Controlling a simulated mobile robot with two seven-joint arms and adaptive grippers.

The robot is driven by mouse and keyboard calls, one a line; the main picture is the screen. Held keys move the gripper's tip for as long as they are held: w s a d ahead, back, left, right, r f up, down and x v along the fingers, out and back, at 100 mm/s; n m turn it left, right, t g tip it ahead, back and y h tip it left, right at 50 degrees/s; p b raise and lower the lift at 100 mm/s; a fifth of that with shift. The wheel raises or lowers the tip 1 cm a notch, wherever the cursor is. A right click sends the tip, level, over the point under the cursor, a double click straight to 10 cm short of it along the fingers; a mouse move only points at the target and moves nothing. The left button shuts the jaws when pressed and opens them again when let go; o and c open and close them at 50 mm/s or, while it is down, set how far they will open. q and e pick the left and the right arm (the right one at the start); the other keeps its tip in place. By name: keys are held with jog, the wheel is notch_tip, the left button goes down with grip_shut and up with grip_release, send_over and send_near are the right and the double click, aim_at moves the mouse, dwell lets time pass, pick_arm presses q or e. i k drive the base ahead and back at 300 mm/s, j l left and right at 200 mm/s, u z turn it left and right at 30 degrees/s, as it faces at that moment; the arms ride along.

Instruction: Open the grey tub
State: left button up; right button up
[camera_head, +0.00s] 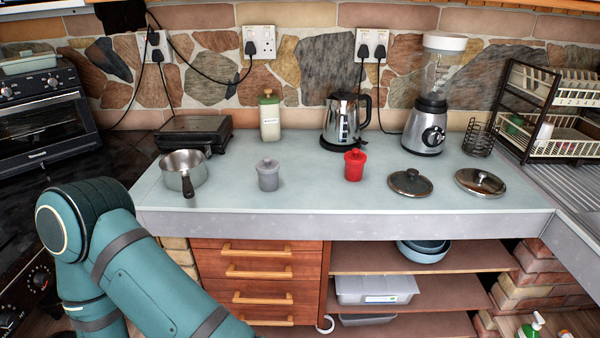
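The grey tub (268,179) stands upright on the pale counter, left of the middle, with its knobbed lid (267,164) on top. A red tub (354,167) of similar shape, also lidded, stands to its right. Neither gripper is in view.
A steel saucepan (184,174) stands left of the grey tub. The counter (312,198) is clear in front of the tubs.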

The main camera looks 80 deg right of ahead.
aim_at(268, 182)
jog(key=z, duration=2.35)
